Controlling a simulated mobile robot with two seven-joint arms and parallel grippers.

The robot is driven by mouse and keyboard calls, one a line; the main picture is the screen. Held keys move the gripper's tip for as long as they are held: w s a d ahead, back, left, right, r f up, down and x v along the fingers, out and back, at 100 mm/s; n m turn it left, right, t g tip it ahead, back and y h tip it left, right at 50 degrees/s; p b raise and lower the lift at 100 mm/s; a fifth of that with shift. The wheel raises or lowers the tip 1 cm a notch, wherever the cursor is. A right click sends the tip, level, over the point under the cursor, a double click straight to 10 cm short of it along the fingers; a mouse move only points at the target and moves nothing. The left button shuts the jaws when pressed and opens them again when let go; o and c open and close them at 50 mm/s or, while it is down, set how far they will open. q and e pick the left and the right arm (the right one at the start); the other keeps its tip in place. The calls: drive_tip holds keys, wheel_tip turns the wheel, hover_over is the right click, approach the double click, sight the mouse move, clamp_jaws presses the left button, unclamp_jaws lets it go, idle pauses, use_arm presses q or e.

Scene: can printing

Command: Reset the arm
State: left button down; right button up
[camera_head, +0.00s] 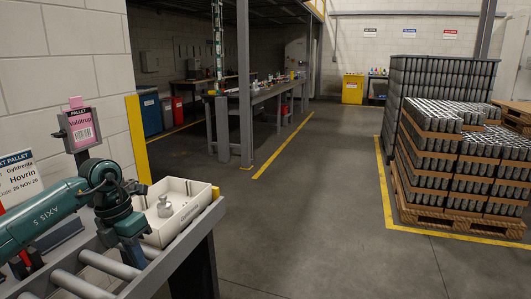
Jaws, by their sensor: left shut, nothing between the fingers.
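My left arm, teal, comes in from the left, over the roller conveyor (85,285). Its gripper (132,256) points down at the near left side of a white tray (198,222). The gripper is shut, with nothing seen in it; its fingertips are small and dark here. A small grey metal object (163,208) stands inside the tray, to the right of the wrist and apart from it. The arm hides part of the tray's left side. My right gripper is not in view.
A pink-labelled pallet sign (82,130) stands behind the arm, by a yellow post (136,150). A pallet (445,217) stacked with cans stands on the right inside yellow floor lines. A long workbench (260,95) is farther back. The middle floor is clear.

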use_arm(q)
drive_tip(key=s+d+f+g+h, duration=0.1)
drive_tip(key=d+f+h, duration=0.35)
drive_tip(key=d, duration=0.45)
drive_tip(key=s+d+r+n+t+h+p, duration=0.1)
drive_tip(key=s+d+r+n+t+h, duration=0.1)
drive_tip(key=s+d+n+h, duration=0.5)
drive_tip(key=s+d+r+t+h+p, duration=0.1)
drive_tip(key=d+t+h, duration=0.1)
drive_tip(key=d+h, duration=0.6)
drive_tip(key=s+a+f+n+t+y+p, duration=0.15)
drive_tip(key=a+f+n+t+y, duration=0.4)
drive_tip(key=n, duration=0.75)
drive_tip(key=s+a+f+n+t+y, duration=0.2)
drive_tip(key=f+n+t+y, duration=0.2)
drive_tip(key=n+t+y, duration=0.6)
drive_tip(key=s+a+f+n+g+y, duration=0.2)
drive_tip(key=s+a+f+n+g, duration=0.2)
drive_tip(key=s+f+n+g, duration=0.4)
drive_tip(key=shift+s+f+y+p, duration=0.3)
drive_tip(key=shift+s+f, duration=0.65)
drive_tip(key=shift+s, duration=0.1)
